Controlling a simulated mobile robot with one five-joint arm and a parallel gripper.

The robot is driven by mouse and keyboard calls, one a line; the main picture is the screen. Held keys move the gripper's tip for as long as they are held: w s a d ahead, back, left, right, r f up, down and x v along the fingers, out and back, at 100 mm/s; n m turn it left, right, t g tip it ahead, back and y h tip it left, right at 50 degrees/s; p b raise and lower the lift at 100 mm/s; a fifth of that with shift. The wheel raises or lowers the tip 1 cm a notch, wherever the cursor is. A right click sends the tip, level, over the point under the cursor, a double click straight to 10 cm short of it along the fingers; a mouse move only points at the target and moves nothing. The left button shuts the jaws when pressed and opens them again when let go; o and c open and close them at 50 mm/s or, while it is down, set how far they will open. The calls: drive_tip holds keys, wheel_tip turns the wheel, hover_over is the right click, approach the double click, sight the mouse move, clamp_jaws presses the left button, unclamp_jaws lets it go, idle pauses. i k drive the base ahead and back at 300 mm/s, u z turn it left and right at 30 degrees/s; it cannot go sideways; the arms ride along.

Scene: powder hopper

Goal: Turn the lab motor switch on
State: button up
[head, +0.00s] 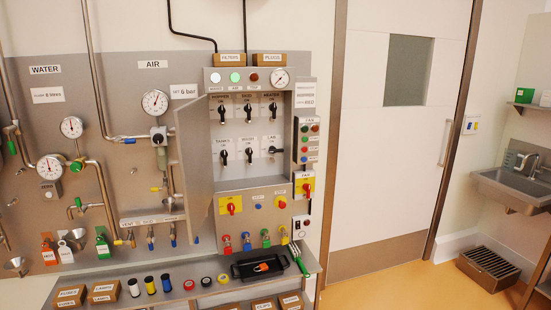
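The grey electrical panel (245,175) stands open on the wall, left of the white door. It holds two rows of black-handled rotary switches. The labels are small; the bottom right one appears to read LAB, and I take it as the lab switch (274,149). Its handle looks turned closer to horizontal, while the handles of the other switches, such as the hood switch (249,155) and the tanks switch (223,157), look closer to upright. Nothing touches the lab switch. My gripper is not in view.
The panel's open door (195,155) sticks out at its left. A narrow button box (309,145) stands close on the right. Below are red-and-yellow rotary switches (231,205) and a bench with a black tray (260,266).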

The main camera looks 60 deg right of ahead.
sight(272, 149)
drive_tip(key=k, duration=1.15)
drive_tip(key=z, duration=0.7)
drive_tip(key=i, duration=1)
drive_tip(key=u, duration=0.05)
